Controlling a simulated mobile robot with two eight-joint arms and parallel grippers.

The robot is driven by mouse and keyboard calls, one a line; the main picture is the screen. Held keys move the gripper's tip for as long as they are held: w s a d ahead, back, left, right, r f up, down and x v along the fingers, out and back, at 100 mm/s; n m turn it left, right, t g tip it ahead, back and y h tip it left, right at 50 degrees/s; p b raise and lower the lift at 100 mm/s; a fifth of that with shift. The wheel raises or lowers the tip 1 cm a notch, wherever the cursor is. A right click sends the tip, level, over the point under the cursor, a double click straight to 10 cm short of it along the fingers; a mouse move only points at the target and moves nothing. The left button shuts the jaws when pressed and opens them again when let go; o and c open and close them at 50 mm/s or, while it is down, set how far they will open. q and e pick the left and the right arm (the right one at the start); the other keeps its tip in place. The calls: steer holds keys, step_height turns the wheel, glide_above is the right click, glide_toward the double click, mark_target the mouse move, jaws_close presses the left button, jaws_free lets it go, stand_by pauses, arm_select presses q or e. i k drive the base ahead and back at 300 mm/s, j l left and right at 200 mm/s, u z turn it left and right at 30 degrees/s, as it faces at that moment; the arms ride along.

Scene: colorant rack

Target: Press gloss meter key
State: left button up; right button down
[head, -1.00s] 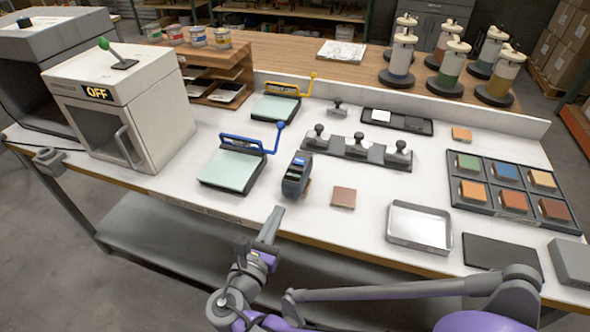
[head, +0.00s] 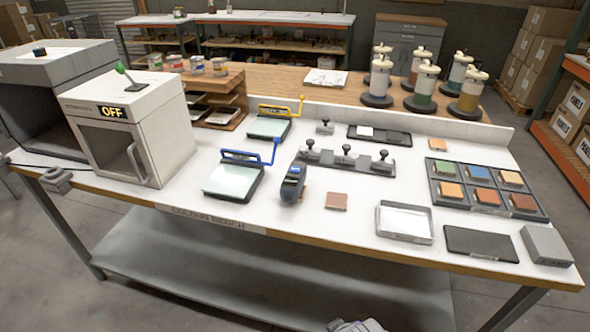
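The gloss meter appears to be the dark handheld device (head: 293,184) with a blue-edged top, standing near the front middle of the white bench. A sliver of a brown tile shows at its right side; I cannot tell whether the device rests on it. Its key is too small to make out. Neither gripper shows in the head view. Only a small grey piece of my own body shows at the bottom edge, well below the bench front and apart from the device.
A blue-handled applicator (head: 235,178) stands left of the device, and a brown tile (head: 336,201) lies to its right. A stamp rack (head: 345,163) is behind. A metal tray (head: 404,222) and dark pad (head: 481,243) lie front right. A cabinet reading OFF (head: 130,130) stands left.

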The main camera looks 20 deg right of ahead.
mark_target(294, 168)
steer(key=i+j, duration=0.1)
steer(key=i, duration=0.75)
steer(key=z, duration=1.65)
